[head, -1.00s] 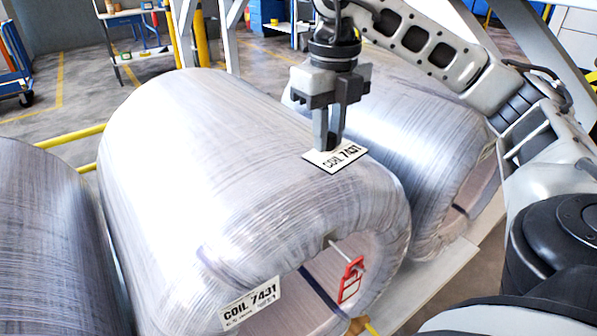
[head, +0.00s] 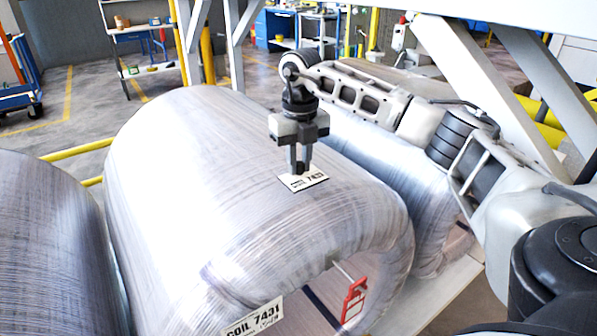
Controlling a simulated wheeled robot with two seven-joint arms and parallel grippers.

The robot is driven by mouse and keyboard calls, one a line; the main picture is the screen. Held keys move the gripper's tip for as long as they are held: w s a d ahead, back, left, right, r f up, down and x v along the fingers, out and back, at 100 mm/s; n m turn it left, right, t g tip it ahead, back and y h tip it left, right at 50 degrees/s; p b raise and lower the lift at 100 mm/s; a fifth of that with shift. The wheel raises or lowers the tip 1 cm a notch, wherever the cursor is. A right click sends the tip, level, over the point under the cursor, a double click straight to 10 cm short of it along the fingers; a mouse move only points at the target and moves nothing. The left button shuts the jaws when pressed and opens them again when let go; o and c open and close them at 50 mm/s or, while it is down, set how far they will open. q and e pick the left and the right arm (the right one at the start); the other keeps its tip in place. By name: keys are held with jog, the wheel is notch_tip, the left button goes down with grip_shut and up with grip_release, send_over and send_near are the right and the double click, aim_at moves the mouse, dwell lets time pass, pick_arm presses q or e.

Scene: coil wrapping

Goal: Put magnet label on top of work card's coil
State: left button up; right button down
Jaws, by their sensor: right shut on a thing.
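The magnet label (head: 312,181) is a small white plate reading "COIL 7431". My right gripper (head: 300,170) is shut on it from above, and the plate is at or just above the top right of the middle wrapped coil (head: 190,190); I cannot tell if it touches. The middle coil carries a "COIL 7431" sticker (head: 253,318) on its front end. A red work card (head: 354,299) hangs from a rod at that coil's core opening. My left gripper is not in view.
A wrapped coil (head: 45,240) stands at the left and another (head: 400,190) at the right, behind my right arm. White slanted beams (head: 470,80) rise at upper right. Yellow rails (head: 75,152) run behind the coils. A workbench (head: 145,68) stands far back.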

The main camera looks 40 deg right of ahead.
aim_at(299, 174)
notch_tip(299, 174, down, 3)
jog(key=shift+w+f+p, duration=0.15)
jog(key=shift+p, duration=0.2)
jog(key=shift+f, duration=0.1)
jog(key=c, duration=1.3)
grip_release()
jog(key=shift+f, duration=0.15)
